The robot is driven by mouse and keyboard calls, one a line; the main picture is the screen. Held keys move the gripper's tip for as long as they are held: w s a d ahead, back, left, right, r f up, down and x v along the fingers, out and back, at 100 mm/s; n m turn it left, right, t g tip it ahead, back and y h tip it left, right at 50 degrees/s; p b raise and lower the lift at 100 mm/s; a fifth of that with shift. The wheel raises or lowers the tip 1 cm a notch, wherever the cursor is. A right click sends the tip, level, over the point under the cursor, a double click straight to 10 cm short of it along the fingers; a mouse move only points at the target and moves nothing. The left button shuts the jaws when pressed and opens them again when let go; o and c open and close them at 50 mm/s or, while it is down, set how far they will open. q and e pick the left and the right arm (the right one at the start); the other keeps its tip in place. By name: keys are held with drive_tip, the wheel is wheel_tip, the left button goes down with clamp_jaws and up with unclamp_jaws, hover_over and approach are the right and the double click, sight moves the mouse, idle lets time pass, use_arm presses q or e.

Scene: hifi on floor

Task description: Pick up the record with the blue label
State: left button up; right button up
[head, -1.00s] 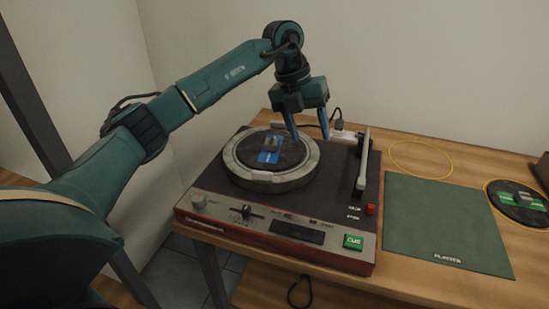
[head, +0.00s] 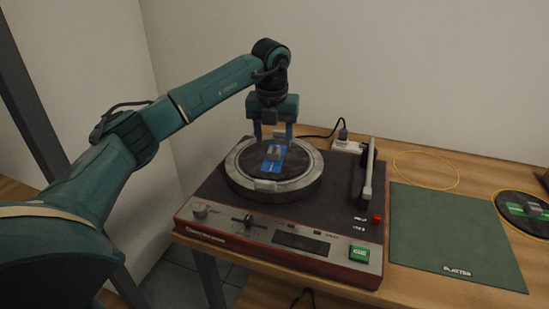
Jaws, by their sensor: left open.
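The record with the blue label (head: 256,161) lies on the round grey platter (head: 282,187) of the turntable (head: 290,213). Its blue label (head: 275,164) carries a small grey raised block (head: 274,153) in the middle. My left gripper (head: 273,143) points down over the record, its two fingers spread left and right of the block. It is open and holds nothing. I cannot tell whether the fingertips touch the label. My right gripper is not in view.
The tone arm (head: 367,178) stands at the platter's right. A green mat (head: 455,238) lies right of the turntable, with an empty yellow ring (head: 426,169) behind it. A record with a green label (head: 525,208) lies at the far right. A wall closes the back.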

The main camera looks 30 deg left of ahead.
sight(275, 150)
use_arm(q)
drive_tip(key=f, duration=0.3)
drive_tip(key=shift+w+a+f, duration=0.1)
drive_tip(key=shift+w+f, duration=0.15)
drive_tip(key=shift+f, duration=0.1)
drive_tip(key=c, duration=1.1)
drive_tip(key=shift+r, duration=0.1)
